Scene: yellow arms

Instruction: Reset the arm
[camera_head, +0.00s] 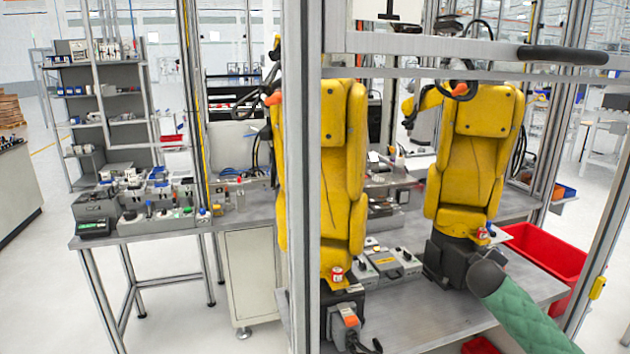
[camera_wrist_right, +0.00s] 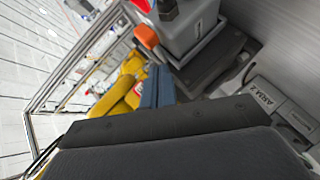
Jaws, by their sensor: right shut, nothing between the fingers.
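Two yellow robot arms stand on the grey bench, a left one (camera_head: 340,170) and a right one (camera_head: 472,150). In the right wrist view, my right gripper (camera_wrist_right: 157,74) is shut and empty, its blue fingers side by side. The fingertips point toward a grey control box (camera_wrist_right: 192,28) with a dark knob (camera_wrist_right: 167,9), a red button (camera_wrist_right: 141,5) and an orange part (camera_wrist_right: 147,36). I cannot tell whether they touch it. A panel labelled ARM 2 (camera_wrist_right: 266,98) lies at the right. In the head view, my green-sleeved right arm hides that gripper. My left gripper is out of view.
A metal post (camera_head: 303,180) and crossbar (camera_head: 450,46) stand in front of the arms. Control boxes (camera_head: 390,263) sit on the bench between their bases. A red bin (camera_head: 550,255) is at the right. A side bench with tools (camera_head: 150,200) is at the left.

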